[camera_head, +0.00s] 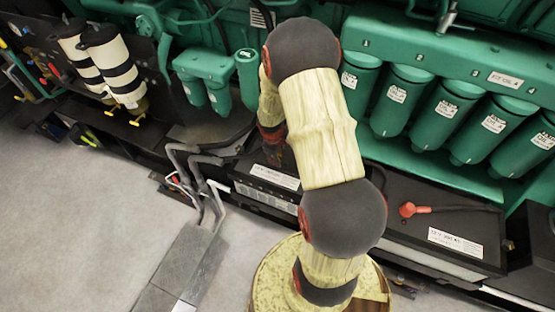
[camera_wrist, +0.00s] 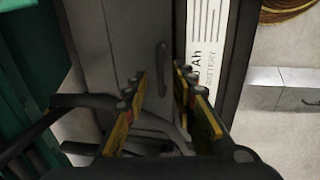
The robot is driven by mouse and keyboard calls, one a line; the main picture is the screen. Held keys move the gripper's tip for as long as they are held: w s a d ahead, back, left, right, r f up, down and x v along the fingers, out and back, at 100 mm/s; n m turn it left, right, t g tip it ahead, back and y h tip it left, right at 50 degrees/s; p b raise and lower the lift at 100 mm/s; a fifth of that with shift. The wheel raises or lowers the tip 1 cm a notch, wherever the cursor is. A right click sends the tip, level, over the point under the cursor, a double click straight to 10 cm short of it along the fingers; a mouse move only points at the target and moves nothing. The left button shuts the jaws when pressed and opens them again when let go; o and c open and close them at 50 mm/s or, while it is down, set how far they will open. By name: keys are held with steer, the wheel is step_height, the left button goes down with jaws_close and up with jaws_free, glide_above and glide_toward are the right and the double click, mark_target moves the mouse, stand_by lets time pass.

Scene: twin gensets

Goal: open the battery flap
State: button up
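In the wrist view a dark grey battery top with a flap (camera_wrist: 125,35) fills the upper middle. A small raised grey handle (camera_wrist: 162,68) stands on it. My gripper (camera_wrist: 160,84) is open, its two yellow-padded fingers apart with nothing clasped between them. The handle shows in the gap between the fingertips; I cannot tell how deep it sits or whether anything touches. The flap looks closed.
A second black battery (camera_head: 450,238) with a red terminal cap (camera_head: 408,210) sits to the right. Green engine filters (camera_head: 440,108) rise behind. Grey pipes (camera_head: 205,165) run left of the near battery. The pale floor (camera_head: 80,220) at left is clear.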

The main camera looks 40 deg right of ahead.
steer(key=shift+f, duration=0.25)
steer(key=shift+c, duration=0.9)
steer(key=c, duration=0.4)
jaws_close()
